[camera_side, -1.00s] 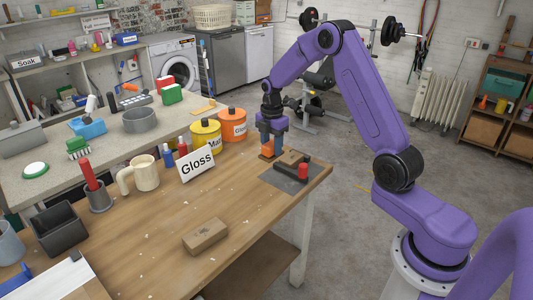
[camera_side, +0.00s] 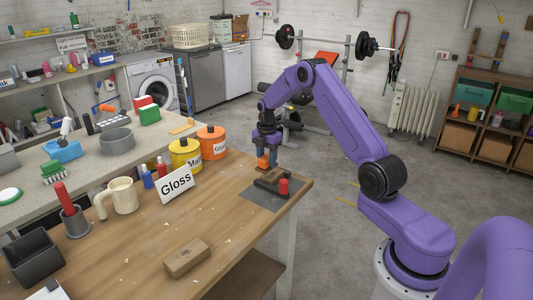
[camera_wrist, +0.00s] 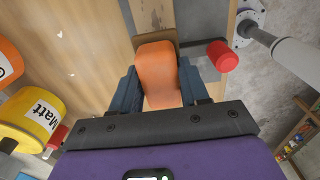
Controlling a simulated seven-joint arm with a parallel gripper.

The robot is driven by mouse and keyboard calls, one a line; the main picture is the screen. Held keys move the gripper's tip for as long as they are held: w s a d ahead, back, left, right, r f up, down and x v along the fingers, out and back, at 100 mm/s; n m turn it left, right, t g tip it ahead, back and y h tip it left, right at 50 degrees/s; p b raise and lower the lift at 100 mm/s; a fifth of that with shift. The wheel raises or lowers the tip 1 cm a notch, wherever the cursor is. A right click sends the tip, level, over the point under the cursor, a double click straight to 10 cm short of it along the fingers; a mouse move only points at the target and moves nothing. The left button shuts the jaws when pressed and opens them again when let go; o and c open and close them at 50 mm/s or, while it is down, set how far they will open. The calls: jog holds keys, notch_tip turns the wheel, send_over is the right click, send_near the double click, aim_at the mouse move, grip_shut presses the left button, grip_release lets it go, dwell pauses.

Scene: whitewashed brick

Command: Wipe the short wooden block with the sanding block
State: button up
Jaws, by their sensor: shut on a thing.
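My gripper (camera_side: 267,152) points down near the table's far right corner, shut on the orange grip of the sanding block (camera_wrist: 158,75). The sanding block also shows in the side view (camera_side: 263,162); its brown base peeks out below the grip. In the wrist view a wooden piece (camera_wrist: 152,14) lies just beyond the sanding block. I cannot tell whether the two touch. Another wooden block (camera_side: 187,258) lies apart at the table's front.
A red knob (camera_side: 283,186) stands close to the right of the sanding block. The Gloss sign (camera_side: 176,184), yellow Matt tin (camera_side: 186,156) and orange tin (camera_side: 211,142) stand to the left. A mug (camera_side: 120,196) is farther left. The middle of the table (camera_side: 150,225) is clear.

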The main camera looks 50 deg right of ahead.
aim_at(267, 168)
notch_tip(267, 168, down, 3)
jog(key=shift+f, duration=0.15)
jog(key=shift+d+f, duration=0.5)
jog(key=shift+f, duration=0.05)
jog(key=shift+c, duration=0.4)
jog(key=shift+d, duration=3.05)
jog(key=shift+a+f, duration=0.1)
jog(key=shift+a, duration=3.5)
jog(key=shift+r, duration=4.15)
